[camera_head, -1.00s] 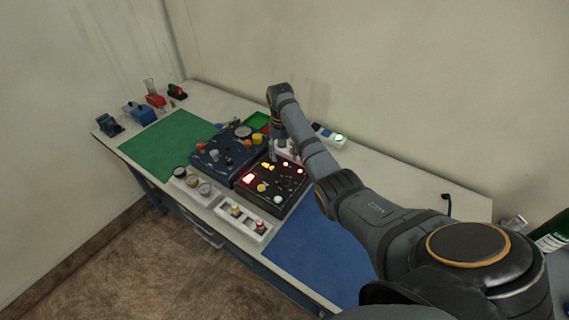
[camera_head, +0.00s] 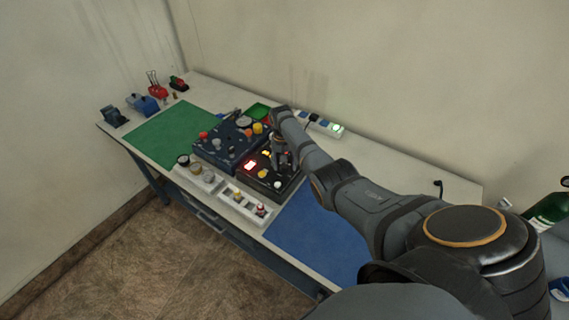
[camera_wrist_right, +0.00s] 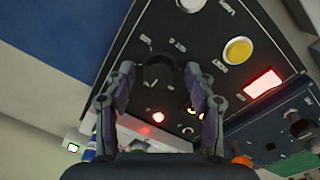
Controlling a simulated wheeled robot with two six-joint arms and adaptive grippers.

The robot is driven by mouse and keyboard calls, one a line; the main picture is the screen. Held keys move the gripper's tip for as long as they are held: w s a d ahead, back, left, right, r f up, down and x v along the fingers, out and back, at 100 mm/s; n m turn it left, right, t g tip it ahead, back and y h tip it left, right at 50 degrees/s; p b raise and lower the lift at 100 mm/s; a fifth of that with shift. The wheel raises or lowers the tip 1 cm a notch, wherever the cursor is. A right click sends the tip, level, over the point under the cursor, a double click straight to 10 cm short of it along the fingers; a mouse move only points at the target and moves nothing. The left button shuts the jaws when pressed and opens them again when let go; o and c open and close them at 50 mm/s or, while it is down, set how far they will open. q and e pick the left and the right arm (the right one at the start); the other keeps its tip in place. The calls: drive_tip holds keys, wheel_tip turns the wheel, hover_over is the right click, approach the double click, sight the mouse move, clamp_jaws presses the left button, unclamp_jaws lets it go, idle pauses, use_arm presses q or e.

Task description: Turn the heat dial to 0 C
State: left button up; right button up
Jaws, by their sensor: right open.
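The black control panel (camera_head: 247,178) lies on the workbench, with a lit red display, yellow lights and several knobs. In the right wrist view the panel (camera_wrist_right: 205,50) fills the upper middle. A black round dial (camera_wrist_right: 158,72) stands on it between my right fingers. I cannot read its markings or tell whether it is the heat dial. My right gripper (camera_wrist_right: 160,76) is open, with a finger on each side of this dial; contact is unclear. In the head view the right gripper (camera_head: 283,164) is over the panel's right part and hides some controls. My left gripper is out of view.
A dark blue panel (camera_head: 212,152) with knobs adjoins the black panel on the left. A white tray (camera_head: 227,198) with small parts lies in front. A power strip (camera_head: 322,124) lies behind. The green mat (camera_head: 160,140) and blue mat (camera_head: 310,235) have free room.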

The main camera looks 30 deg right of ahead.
drive_tip(key=shift+c, duration=0.9)
drive_tip(key=shift+d+f, duration=0.1)
drive_tip(key=shift+c, duration=1.2)
drive_tip(key=c, duration=0.7)
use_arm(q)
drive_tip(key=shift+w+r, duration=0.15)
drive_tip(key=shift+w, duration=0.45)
